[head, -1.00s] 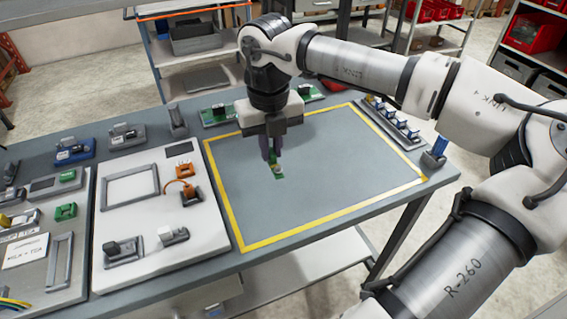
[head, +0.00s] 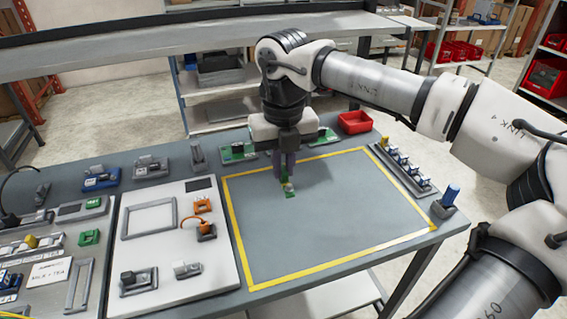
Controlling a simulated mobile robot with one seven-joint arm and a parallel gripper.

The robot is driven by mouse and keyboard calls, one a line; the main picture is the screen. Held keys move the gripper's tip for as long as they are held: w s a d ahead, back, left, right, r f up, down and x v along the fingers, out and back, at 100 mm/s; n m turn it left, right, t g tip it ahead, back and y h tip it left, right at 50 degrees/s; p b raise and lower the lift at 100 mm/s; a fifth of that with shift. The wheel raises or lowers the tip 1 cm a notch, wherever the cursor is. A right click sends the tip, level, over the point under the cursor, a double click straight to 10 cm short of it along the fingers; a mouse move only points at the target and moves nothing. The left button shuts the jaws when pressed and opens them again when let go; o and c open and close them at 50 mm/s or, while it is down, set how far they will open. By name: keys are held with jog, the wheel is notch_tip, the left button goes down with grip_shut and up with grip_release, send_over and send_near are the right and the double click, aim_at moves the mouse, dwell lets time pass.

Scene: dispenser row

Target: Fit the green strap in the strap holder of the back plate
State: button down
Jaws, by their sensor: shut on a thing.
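My gripper (head: 286,178) points down over the yellow-outlined area of the grey table. It is shut on a small green piece (head: 291,194), which I take to be the green strap; a pale part shows near its top. The fingers hide its upper end, and I cannot tell whether it touches the table. Behind my gripper, green plates with dark and pale parts lie along the table's back edge, one to the left (head: 232,153) and one to the right (head: 326,136), partly hidden. I cannot make out a strap holder on them or tell which is the back plate.
A white panel (head: 160,264) with a grey frame and an orange part (head: 206,228) lies to the left. A red bin (head: 355,122) stands at the back right. A blue-topped post (head: 450,195) stands at the right corner. The yellow outline's (head: 335,266) inside is mostly clear.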

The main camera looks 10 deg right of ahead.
aim_at(285, 169)
jog(key=shift+r+p, duration=0.35)
jog(key=shift+r, duration=0.7)
dwell(0.5)
jog(key=shift+r, duration=1.3)
jog(key=shift+d+r, duration=0.1)
jog(key=shift+r, duration=0.1)
jog(key=shift+f, duration=0.1)
